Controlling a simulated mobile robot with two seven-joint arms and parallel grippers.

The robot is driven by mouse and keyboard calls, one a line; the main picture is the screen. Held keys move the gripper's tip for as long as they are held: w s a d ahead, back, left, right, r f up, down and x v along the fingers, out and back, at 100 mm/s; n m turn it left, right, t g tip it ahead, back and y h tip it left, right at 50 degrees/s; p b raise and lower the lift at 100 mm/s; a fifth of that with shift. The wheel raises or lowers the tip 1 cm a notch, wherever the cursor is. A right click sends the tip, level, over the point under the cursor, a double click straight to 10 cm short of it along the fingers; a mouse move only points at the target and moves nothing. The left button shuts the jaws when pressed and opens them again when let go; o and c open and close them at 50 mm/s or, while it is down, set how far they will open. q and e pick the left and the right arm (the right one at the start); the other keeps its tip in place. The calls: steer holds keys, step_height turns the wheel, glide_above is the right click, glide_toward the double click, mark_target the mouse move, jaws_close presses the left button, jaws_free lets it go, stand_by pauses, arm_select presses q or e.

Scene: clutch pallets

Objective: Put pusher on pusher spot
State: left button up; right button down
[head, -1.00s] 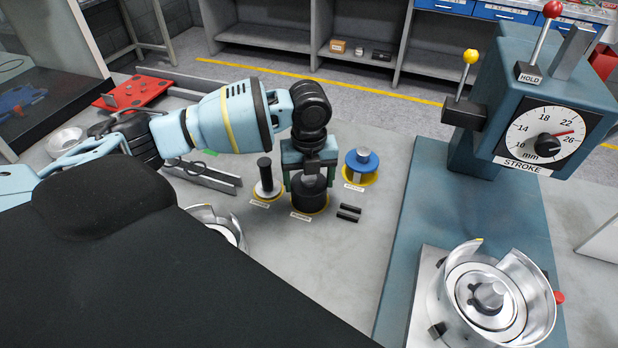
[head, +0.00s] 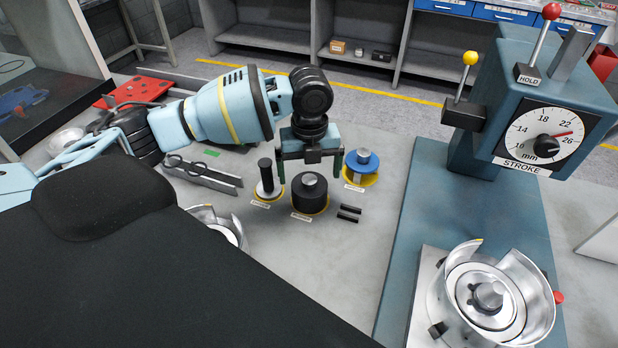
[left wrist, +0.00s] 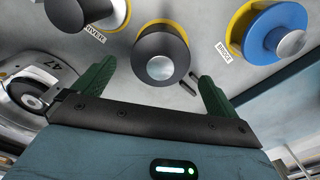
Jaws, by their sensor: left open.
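A thick black cylinder with a grey metal top (head: 310,190), which I take to be the pusher, stands upright on a yellow round spot (head: 318,212). The small label beside it is too blurred to read surely. It also shows in the left wrist view (left wrist: 161,56), with yellow around its far edge. My left gripper (head: 309,178) is open and empty. It is just above and behind the cylinder, apart from it, with green fingers spread wide in the left wrist view (left wrist: 155,85). My right gripper is not in view.
A black-handled piece (head: 265,178) stands on a yellow spot to the left, and a blue-topped piece (head: 361,162) on one to the right. Two small black bars (head: 349,213) lie nearby. A blue press (head: 540,95) and a metal ring fixture (head: 488,295) stand at right.

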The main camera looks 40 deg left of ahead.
mark_target(310, 179)
arm_select(q)
step_height(310, 179, up, 9)
stand_by(0.3)
